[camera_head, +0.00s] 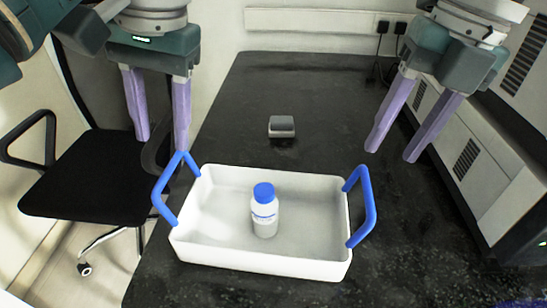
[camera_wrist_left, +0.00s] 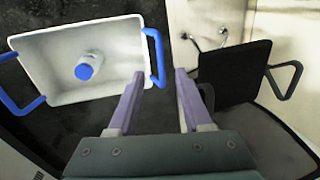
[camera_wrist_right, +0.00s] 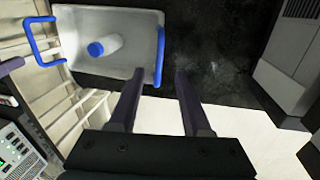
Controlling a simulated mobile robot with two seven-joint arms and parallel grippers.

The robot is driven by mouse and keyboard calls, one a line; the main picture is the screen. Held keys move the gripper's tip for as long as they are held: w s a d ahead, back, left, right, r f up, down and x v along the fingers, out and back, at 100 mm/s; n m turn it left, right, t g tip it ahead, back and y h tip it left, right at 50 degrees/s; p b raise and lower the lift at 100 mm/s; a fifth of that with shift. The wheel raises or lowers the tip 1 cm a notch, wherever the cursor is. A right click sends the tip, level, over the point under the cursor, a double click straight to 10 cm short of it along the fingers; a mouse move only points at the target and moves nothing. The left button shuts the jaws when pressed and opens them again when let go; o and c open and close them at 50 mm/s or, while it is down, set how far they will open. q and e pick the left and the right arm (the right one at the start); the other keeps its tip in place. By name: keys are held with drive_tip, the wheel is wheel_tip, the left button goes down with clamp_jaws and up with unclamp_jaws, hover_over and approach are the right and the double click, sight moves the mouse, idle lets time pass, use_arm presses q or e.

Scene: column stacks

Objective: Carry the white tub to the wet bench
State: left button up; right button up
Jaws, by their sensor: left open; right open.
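The white tub (camera_head: 190,247) stands on the dark bench top, with a blue handle at its left end (camera_head: 163,190) and another at its right end (camera_head: 368,207). A white bottle with a blue cap (camera_head: 264,210) stands upright inside it. My left gripper (camera_head: 160,145) is open and empty, above and behind the left handle. My right gripper (camera_head: 391,156) is open and empty, above and behind the right handle. The tub also shows in the left wrist view (camera_wrist_left: 48,55) and in the right wrist view (camera_wrist_right: 115,18), apart from the fingers in both.
The dark bench (camera_head: 320,110) is mostly clear around the tub. A small grey object (camera_head: 281,127) lies behind the tub. A black chair (camera_head: 90,178) stands left of the bench. Grey vented units (camera_head: 455,150) stand along the right, and sockets are on the back wall.

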sight(165, 173)
use_arm(q)
drive_tip(key=f, duration=0.3)
drive_tip(key=a+f, duration=0.1)
drive_tip(key=f, duration=0.2)
drive_tip(key=a+f, duration=0.1)
drive_tip(key=f, duration=0.2)
use_arm(e)
drive_tip(key=f, duration=0.3)
drive_tip(key=a+f, duration=0.1)
drive_tip(key=f, duration=0.2)
drive_tip(key=a+f, duration=0.1)
drive_tip(key=f, duration=0.2)
drive_tip(key=shift+c, duration=0.2)
use_arm(q)
clamp_jaws()
use_arm(e)
clamp_jaws()
